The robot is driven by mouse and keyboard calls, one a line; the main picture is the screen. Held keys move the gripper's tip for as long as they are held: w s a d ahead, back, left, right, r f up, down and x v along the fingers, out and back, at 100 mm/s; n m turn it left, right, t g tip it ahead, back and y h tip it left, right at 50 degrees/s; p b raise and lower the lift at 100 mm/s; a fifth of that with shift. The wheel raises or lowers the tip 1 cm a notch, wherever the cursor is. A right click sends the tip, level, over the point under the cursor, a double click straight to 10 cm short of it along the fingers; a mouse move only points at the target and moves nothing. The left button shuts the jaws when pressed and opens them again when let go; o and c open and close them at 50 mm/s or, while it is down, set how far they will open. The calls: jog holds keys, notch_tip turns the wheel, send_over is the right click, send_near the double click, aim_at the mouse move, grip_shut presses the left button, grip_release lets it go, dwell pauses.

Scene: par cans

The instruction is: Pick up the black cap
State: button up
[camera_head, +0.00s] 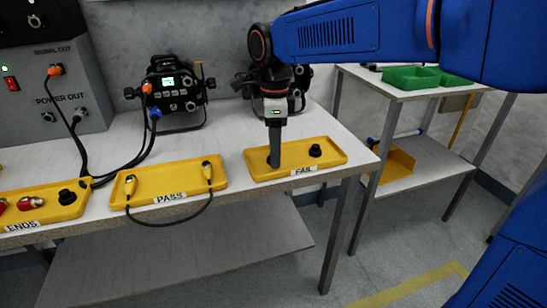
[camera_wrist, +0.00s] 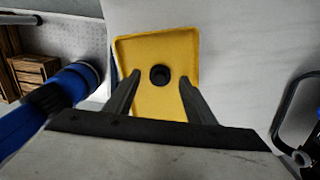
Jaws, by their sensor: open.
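A black cap stands on the yellow FAIL tray (camera_head: 300,173). In the wrist view this round black cap (camera_wrist: 160,75) shows between my fingertips, on bare yellow tray surface (camera_wrist: 160,103). My gripper (camera_head: 275,163) points straight down over the left half of the tray, and its fingers hide most of what is behind them in the head view. The gripper is open, with one finger on each side of the cap in the wrist view (camera_wrist: 159,78).
The PASS tray (camera_head: 150,184) holds two cable ends, and its cable hangs over the table edge. The ENDS tray (camera_head: 45,212) holds red and black pieces. A lamp (camera_head: 172,95) stands behind. A side bench (camera_head: 390,87) carries green bins (camera_head: 411,79).

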jog(key=shift+f, duration=0.15)
jog(key=c, duration=1.2)
notch_tip(320, 180, up, 10)
jog(key=shift+r, duration=0.1)
